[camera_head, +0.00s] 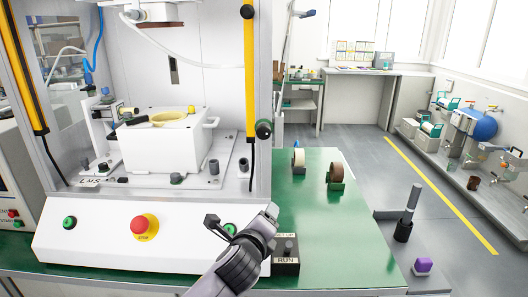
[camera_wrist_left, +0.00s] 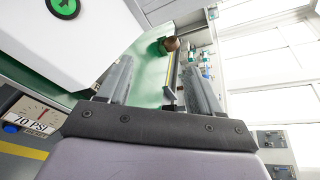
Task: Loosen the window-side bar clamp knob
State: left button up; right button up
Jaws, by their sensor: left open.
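A round black knob (camera_head: 264,129) sits beside the right-hand yellow-and-black upright bar (camera_head: 250,70) of the press, on the side toward the windows. A smaller dark knob (camera_head: 247,11) is higher on the same bar. My left gripper (camera_head: 271,212) is in front of the white control panel, low and apart from the knob, holding nothing. In the left wrist view its two fingers (camera_wrist_left: 160,68) are spread with empty space between them. No knob of the bar shows clearly in that view. My right gripper is in neither view.
The white panel (camera_head: 95,235) carries a red stop button (camera_head: 145,227) and green buttons. A black RUN switch box (camera_head: 286,257) is close to my left gripper. The table beyond is mostly clear.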

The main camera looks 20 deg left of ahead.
aim_at(264, 135)
pick_arm(q)
jog(key=w+a+r+m+t+y, duration=0.1)
jog(key=w+r+m+y, duration=0.15)
jog(key=r, duration=0.55)
jog(key=w+r+m+t+y, duration=0.1)
jog(key=w+r+m+t, duration=0.2)
jog(key=r, duration=0.5)
jog(key=shift+m+g, duration=0.25)
jog(key=shift+g, duration=0.45)
jog(key=shift+a+p+x, duration=0.15)
jog(key=shift+x, duration=1.5)
jog(key=shift+a+p+x, duration=0.15)
jog(key=shift+x, duration=1.5)
jog(key=shift+s+r, duration=0.1)
jog(key=shift+r, duration=0.05)
jog(key=c, duration=1.1)
